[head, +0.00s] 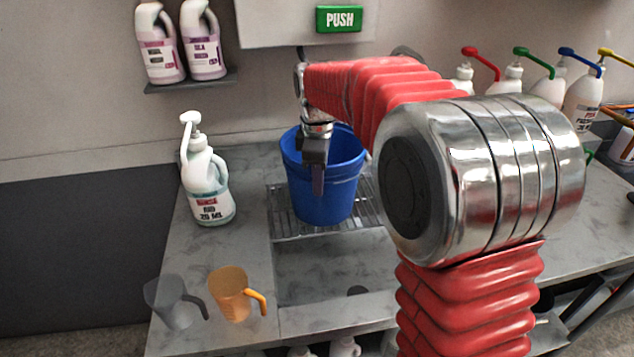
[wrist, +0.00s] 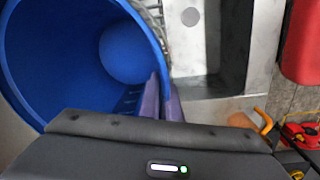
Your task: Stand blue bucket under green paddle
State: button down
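The blue bucket (head: 335,190) stands upright on a wire rack (head: 290,228) over the sink, below the white box that carries the green PUSH paddle (head: 339,18). The bucket looks empty in the wrist view (wrist: 40,60). My gripper (head: 318,185) points down at the bucket's near left rim. In the wrist view its purple fingers (wrist: 162,103) are close together, one inside and one outside the bucket wall, so it appears shut on the rim. Contact between the bucket's bottom and the rack is partly hard to judge.
A white pump bottle (head: 207,180) stands left of the sink. A grey jug (head: 172,303) and an orange jug (head: 232,293) stand at the front left. Two bottles (head: 205,42) sit on a wall shelf (head: 190,84). Several pump bottles (head: 548,90) line the back right. The sink basin (head: 330,270) is clear.

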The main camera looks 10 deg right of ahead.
jog(key=c, duration=2)
grip_release()
notch_tip(320, 180, up, 12)
jog(key=s, duration=0.1)
jog(key=shift+a, duration=0.15)
jog(key=shift+s, duration=0.1)
